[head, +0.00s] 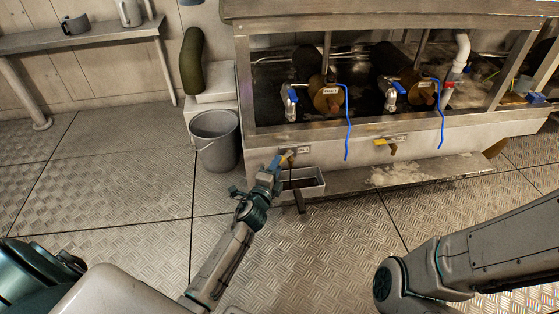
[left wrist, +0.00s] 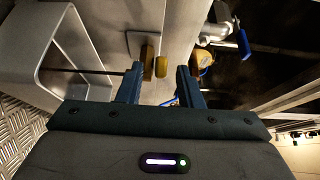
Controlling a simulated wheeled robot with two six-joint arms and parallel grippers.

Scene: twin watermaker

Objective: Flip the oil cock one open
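Oil cock one is the brass cock with a yellow lever (head: 287,156) low on the front of the steel tank, at the left. My left gripper (head: 277,163) is right at it and partly covers it. In the left wrist view, the brass body (left wrist: 147,60) and the yellow lever end (left wrist: 165,67) show between and just beyond the two fingertips of the left gripper (left wrist: 160,80). The fingers are apart, with a gap beside the lever; I see no clear contact. My right gripper is not in view; only my right arm shows.
A grey open tray (head: 312,188) stands under the cock, close to my left gripper. A second yellow-levered cock (head: 388,142) is further right. A bucket (head: 215,140) stands to the left. Blue-handled valves (head: 291,98) and blue hoses (head: 348,125) are above. The floor is clear.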

